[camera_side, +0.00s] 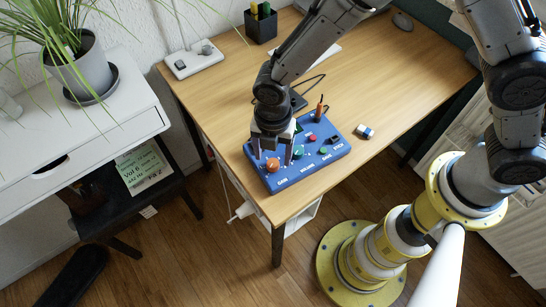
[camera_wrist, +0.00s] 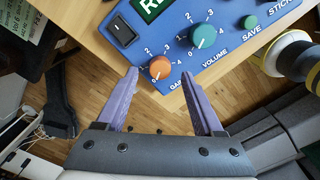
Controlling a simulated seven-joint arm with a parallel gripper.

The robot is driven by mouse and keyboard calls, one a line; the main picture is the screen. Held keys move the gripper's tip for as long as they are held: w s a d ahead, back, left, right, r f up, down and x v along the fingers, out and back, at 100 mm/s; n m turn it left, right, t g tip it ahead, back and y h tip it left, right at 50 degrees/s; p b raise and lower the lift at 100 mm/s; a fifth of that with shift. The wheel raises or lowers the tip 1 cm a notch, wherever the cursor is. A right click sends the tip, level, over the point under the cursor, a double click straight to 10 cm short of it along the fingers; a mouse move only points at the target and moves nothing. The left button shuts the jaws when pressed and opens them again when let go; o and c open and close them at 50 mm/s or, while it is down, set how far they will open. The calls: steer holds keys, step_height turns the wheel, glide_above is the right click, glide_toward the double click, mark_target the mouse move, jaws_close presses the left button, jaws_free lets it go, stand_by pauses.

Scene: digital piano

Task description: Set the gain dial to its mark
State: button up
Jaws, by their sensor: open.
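The orange gain dial (camera_wrist: 160,68) sits on the corner of the blue control panel (camera_wrist: 185,17), inside a printed number scale. A pale pointer line shows on it, but its exact reading is too small to tell. The dial also shows in the side view (camera_side: 272,164), at the panel's front left. My gripper (camera_wrist: 159,76) is open, with its two purple fingers apart on either side of the dial in the picture. In the side view my gripper (camera_side: 273,157) points down over the panel's left end. I cannot tell whether the fingers touch the dial.
The teal volume dial (camera_wrist: 204,36) is close to the right of the gain dial; a black switch (camera_wrist: 122,31) is up-left. An upright orange-handled tool (camera_side: 320,108) stands near the panel's back. A small blue-and-white block (camera_side: 364,131) lies right of it.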

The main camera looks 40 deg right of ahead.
mark_target(273, 165)
steer(key=shift+f, duration=1.3)
steer(key=shift+c, duration=0.2)
jaws_close()
